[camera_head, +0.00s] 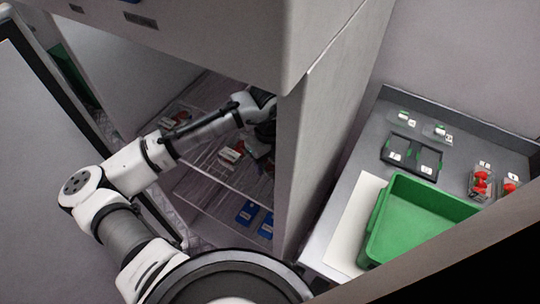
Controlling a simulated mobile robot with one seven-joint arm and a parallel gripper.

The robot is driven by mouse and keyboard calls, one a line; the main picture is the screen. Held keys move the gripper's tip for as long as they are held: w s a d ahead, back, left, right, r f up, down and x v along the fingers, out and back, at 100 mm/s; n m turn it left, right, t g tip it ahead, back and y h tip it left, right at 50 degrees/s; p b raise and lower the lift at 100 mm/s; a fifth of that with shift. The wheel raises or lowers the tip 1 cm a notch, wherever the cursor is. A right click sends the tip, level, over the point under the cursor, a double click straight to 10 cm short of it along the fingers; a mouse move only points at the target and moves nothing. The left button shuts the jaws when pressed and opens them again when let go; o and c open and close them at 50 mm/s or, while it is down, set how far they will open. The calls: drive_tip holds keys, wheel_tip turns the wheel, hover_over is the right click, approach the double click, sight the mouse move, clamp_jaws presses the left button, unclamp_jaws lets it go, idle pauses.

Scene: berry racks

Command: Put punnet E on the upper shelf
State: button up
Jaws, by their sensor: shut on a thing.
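My arm reaches into the open cabinet, and its wrist is bent down near the right-hand wall. My gripper (258,146) is dark and partly hidden behind that wall's edge. It is shut on a punnet, which is mostly hidden; its letter cannot be read. A punnet with a white label and some red (232,153) stands on a wire shelf just left of my gripper. The upper wire shelf (205,88) is partly hidden by my arm. Another labelled punnet (174,119) is at the left of the cabinet.
Blue items (247,212) lie low in the cabinet. The cabinet's right wall (310,150) stands close to my gripper.

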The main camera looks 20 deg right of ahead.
drive_tip(key=shift+f, duration=0.1)
drive_tip(key=shift+f, duration=0.15)
drive_tip(key=o, duration=1)
drive_tip(key=shift+r+b, duration=0.8)
drive_tip(key=shift+r, duration=3.2)
